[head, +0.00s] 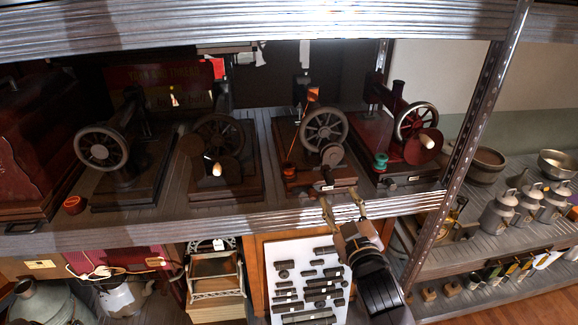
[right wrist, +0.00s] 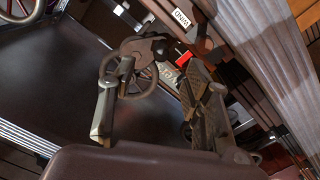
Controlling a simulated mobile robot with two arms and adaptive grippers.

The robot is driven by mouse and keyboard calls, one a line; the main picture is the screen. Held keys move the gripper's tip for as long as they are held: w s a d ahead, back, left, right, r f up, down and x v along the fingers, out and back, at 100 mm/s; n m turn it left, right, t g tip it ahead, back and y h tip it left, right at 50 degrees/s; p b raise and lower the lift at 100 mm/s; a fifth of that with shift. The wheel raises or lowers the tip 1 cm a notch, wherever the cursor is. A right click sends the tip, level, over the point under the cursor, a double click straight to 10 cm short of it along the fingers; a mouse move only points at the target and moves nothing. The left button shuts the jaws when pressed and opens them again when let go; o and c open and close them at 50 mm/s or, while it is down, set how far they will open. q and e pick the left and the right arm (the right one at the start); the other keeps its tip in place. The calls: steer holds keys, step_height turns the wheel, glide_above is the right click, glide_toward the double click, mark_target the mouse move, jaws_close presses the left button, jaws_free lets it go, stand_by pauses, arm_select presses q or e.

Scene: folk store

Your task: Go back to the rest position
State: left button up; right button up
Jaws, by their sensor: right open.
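My right gripper (head: 342,204) is open in the head view, at the front edge of the middle shelf (head: 230,222). Its fingers point up toward the third sewing machine from the left, which has a spoked wheel (head: 324,130) and a wooden base. In the right wrist view the two fingers of the gripper (right wrist: 158,78) stand apart. A spoked wheel (right wrist: 146,88) shows behind the left finger, and I see no object gripped. Whether the fingers touch the machine's base or the shelf edge, I cannot tell. My left gripper is not in view.
Several old sewing machines stand along the shelf, including a dark one (head: 124,150) and a red one (head: 372,146). A metal shelf post (head: 468,140) rises right of my arm. A white board with dark parts (head: 285,254) is below. Metal cans (head: 498,214) stand at right.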

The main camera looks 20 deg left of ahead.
steer(key=shift+s+d, duration=0.2)
steer(key=shift+s, duration=0.1)
steer(key=s+d+f+m+g+h+b, duration=0.15)
steer(key=d+f, duration=0.25)
steer(key=f, duration=0.8)
steer(key=s+d+f+m+g+h+b, duration=0.15)
steer(key=d+f, duration=0.25)
steer(key=f, duration=0.8)
steer(key=s+d+f+m+g+h+b, duration=0.15)
steer(key=d+f, duration=0.25)
steer(key=f, duration=0.8)
steer(key=s+d+f+m+g+h+b, duration=0.1)
steer(key=s+d+f+g+b, duration=0.1)
steer(key=s+d+f, duration=0.6)
steer(key=s+d+f+m+g+h+b, duration=0.15)
steer(key=s+f, duration=0.35)
steer(key=f, duration=0.8)
steer(key=s+d+f+m+g+h+b, duration=0.1)
steer(key=s+d+f, duration=0.3)
steer(key=s, duration=0.7)
steer(key=s+d+f+m+g+h+b, duration=0.1)
steer(key=s+d+f+g+b, duration=0.1)
steer(key=s+d+f, duration=0.3)
steer(key=s+d+f+m+g+h+b, duration=0.1)
steer(key=s+d+f, duration=0.4)
steer(key=s, duration=1.2)
step_height(320, 180, down, 4)
steer(key=shift+s+d+f+g+b, duration=0.25)
steer(key=shift+g+b, duration=0.55)
steer(key=shift+g, duration=0.2)
